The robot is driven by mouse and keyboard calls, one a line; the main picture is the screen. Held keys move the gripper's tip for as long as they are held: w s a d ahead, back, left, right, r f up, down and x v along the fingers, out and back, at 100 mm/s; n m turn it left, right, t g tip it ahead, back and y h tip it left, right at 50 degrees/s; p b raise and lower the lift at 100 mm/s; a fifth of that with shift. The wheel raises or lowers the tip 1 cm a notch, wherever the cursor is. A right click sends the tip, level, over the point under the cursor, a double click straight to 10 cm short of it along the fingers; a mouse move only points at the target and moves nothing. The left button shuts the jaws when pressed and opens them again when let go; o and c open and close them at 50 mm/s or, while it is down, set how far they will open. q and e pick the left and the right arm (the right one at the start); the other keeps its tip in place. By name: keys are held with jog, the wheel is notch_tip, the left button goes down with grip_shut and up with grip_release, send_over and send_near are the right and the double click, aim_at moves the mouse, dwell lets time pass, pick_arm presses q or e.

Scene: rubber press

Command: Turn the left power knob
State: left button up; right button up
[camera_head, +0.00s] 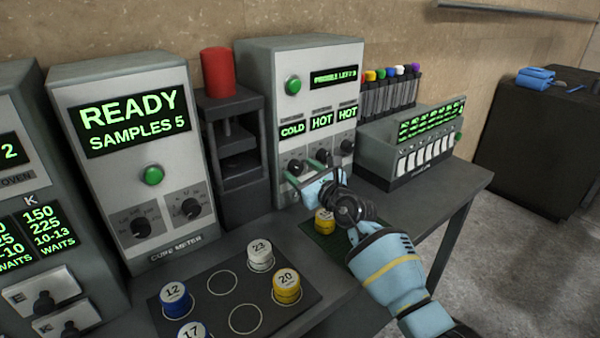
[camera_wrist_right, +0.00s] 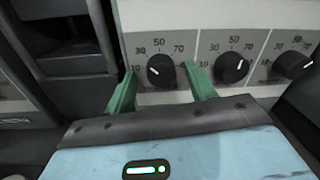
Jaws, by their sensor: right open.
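The press unit (camera_head: 265,75) is a grey box with a green button, a small text display and three screens reading COLD, HOT and HOT. Below the screens is a row of three black knobs. The left power knob (camera_head: 296,167) sits under COLD. In the right wrist view the gripper (camera_wrist_right: 160,78) looks empty; whether the fingers touch the knob is unclear.
A black press with a red top (camera_head: 218,73) stands left of the unit. A yellow-labelled sample (camera_head: 325,221) on a green mat lies under my right arm.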

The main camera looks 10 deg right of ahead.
jog(key=shift+w+a, duration=0.15)
jog(key=shift+w, duration=0.25)
jog(key=shift+r, duration=0.1)
jog(key=c, duration=1)
jog(key=shift+o, duration=0.2)
